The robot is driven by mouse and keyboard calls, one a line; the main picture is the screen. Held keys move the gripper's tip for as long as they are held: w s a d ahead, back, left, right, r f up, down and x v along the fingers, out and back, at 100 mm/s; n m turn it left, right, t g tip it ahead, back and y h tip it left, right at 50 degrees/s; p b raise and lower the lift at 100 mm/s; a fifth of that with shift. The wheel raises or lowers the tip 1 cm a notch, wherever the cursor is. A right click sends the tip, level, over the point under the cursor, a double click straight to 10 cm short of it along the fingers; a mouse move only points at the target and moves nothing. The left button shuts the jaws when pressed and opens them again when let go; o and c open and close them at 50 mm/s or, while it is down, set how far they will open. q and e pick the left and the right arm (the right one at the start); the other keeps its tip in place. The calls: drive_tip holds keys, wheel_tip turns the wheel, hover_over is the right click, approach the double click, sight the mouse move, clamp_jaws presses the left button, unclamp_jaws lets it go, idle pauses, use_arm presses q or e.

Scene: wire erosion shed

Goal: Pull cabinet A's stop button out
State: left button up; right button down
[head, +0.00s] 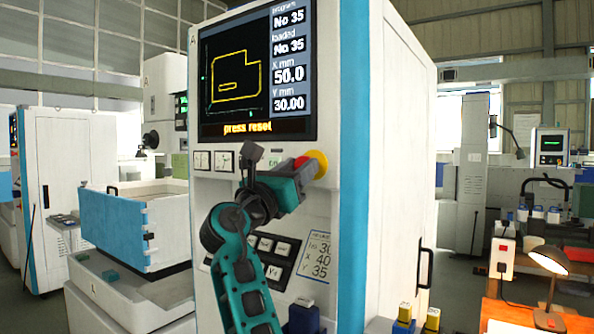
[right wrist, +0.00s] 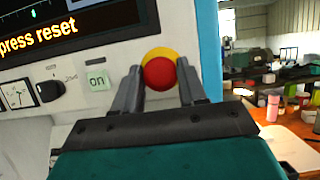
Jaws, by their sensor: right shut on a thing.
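Cabinet A (head: 353,120) is a white and blue cabinet with a small letter A at its top left and a screen (head: 240,75) reading "press reset". Its stop button (head: 302,162) is red on a yellow collar, at the right of the panel below the screen. My teal right gripper (head: 309,168) reaches it from the lower left and partly hides it. In the right wrist view, the red button (right wrist: 159,73) sits between the two grey fingers, and the gripper is shut on it. My left gripper is in neither view.
Left of the button are a green "on" key (right wrist: 97,80) and a dark rotary knob (right wrist: 50,91). A keypad (head: 268,258) and a paper label (head: 316,255) are lower on the front. A bench with a lit lamp (head: 549,262) stands at the right.

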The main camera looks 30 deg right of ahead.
drive_tip(key=c, duration=1.1)
unclamp_jaws()
drive_tip(key=shift+a+f, duration=0.1)
drive_tip(key=shift+f, duration=0.1)
drive_tip(key=o, duration=0.3)
drive_tip(key=shift+s+a+r, duration=0.1)
drive_tip(key=shift+a+r, duration=0.05)
drive_tip(key=shift+a, duration=0.05)
drive_tip(key=shift+o, duration=0.8)
drive_tip(key=shift+d, duration=0.15)
drive_tip(key=b+v, duration=0.2)
drive_tip(key=v, duration=1.1)
